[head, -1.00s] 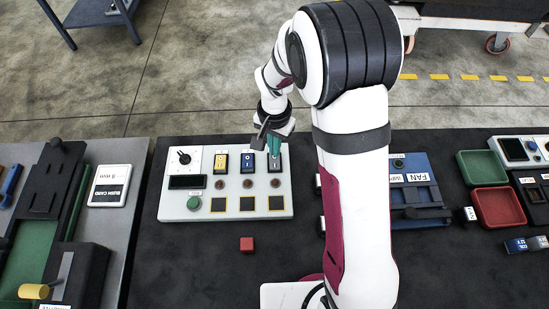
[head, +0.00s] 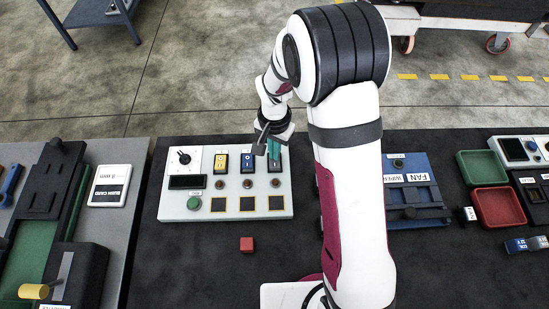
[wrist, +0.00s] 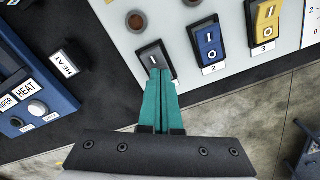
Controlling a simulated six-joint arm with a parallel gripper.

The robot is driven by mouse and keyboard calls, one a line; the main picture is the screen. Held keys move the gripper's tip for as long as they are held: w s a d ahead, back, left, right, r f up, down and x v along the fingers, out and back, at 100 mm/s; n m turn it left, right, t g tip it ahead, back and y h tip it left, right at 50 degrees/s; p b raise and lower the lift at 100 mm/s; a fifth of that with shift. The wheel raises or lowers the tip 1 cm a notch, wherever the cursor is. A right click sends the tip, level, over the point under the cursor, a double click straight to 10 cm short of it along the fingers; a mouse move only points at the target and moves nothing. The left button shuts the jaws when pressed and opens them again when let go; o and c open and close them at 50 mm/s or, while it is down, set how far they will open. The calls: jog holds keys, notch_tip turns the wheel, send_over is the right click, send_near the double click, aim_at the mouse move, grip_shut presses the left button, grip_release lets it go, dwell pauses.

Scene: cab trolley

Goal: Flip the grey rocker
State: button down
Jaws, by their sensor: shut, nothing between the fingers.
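The grey rocker (wrist: 151,56) sits in a dark frame on the white control panel (head: 232,207). In the wrist view a white mark shows on its upper half; its lower part is hidden behind my fingertips. My gripper (wrist: 160,73) is shut and empty, with its teal fingers together over the rocker's lower half. I cannot tell whether the tips touch it. In the head view my gripper (head: 274,159) is at the rightmost rocker and covers much of it.
Beside it are a blue rocker (wrist: 209,43) labelled 2 and a yellow rocker (wrist: 266,22) labelled 3. The panel also has a knob (head: 184,157) and a green button (head: 194,203).

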notch_tip(320, 180, up, 7)
dwell(0.7)
jog(key=s+d+r, duration=0.1)
jog(key=s+r, duration=0.2)
jog(key=s, duration=0.5)
jog(key=s+d+r+y, duration=0.1)
jog(key=s+r, duration=0.3)
jog(key=s, duration=0.4)
jog(key=s+d+r, duration=0.3)
jog(key=s, duration=0.5)
jog(key=shift+r+y, duration=0.25)
jog(key=shift+y, duration=0.15)
